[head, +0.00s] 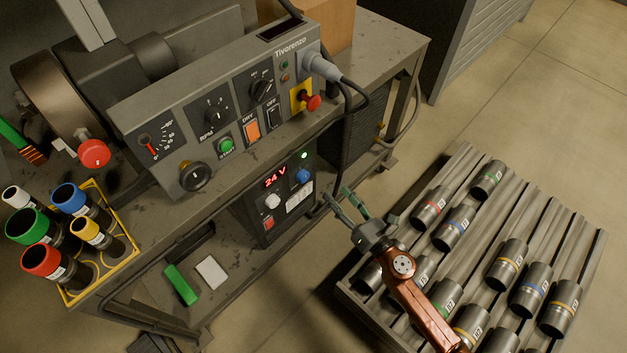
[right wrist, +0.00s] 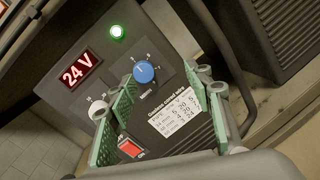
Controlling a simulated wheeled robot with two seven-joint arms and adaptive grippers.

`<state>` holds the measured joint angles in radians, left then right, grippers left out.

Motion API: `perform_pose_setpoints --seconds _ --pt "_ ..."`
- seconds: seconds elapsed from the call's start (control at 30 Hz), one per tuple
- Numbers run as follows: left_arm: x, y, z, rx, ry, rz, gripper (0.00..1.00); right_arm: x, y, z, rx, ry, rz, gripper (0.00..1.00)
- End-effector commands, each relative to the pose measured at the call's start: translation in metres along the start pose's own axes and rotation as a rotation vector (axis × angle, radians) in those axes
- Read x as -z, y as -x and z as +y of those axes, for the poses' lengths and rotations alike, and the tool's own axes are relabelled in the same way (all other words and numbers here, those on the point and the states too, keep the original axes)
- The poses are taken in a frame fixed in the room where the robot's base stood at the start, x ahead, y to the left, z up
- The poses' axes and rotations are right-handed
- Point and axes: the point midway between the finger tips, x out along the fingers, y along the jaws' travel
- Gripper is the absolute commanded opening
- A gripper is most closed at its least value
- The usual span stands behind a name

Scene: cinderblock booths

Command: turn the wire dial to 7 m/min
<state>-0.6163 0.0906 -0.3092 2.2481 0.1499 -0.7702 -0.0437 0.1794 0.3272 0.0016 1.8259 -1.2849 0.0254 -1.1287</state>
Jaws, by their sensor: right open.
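The power unit (head: 262,205) under the bench has a red 24 V display, a lit green lamp, a blue knob (head: 303,176) and a white knob (head: 272,201). In the right wrist view, the blue knob (right wrist: 144,72) has a printed scale around it, too small to read; I cannot tell its setting. The white knob (right wrist: 97,110) is partly behind a finger. My right gripper (head: 338,203) is open and empty, in front of the unit and right of the knobs. Its green-padded fingers (right wrist: 170,100) show apart in the right wrist view. My left gripper is not in view.
The bench control box (head: 215,105) stands above. A cable hangs near the gripper.

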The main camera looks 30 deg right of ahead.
Motion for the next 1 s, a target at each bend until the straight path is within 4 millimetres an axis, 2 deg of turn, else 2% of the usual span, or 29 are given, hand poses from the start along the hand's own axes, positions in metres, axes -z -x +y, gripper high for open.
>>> perform_pose_setpoints --seconds 0.03,0.1,0.2,0.7,1.0 --pt "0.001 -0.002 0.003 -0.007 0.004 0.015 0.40 0.004 -0.010 0.011 -0.045 0.083 0.018 0.47" --pt "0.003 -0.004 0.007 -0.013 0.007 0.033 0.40 0.010 -0.018 0.021 -0.089 0.167 0.038 0.47" --pt "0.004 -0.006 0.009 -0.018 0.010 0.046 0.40 0.015 -0.025 0.028 -0.120 0.225 0.053 0.47" --pt "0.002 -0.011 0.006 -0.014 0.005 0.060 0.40 0.020 -0.092 0.036 -0.123 0.231 0.054 0.47" --pt "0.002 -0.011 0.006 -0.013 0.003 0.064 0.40 0.021 -0.099 0.037 -0.122 0.229 0.054 0.47"
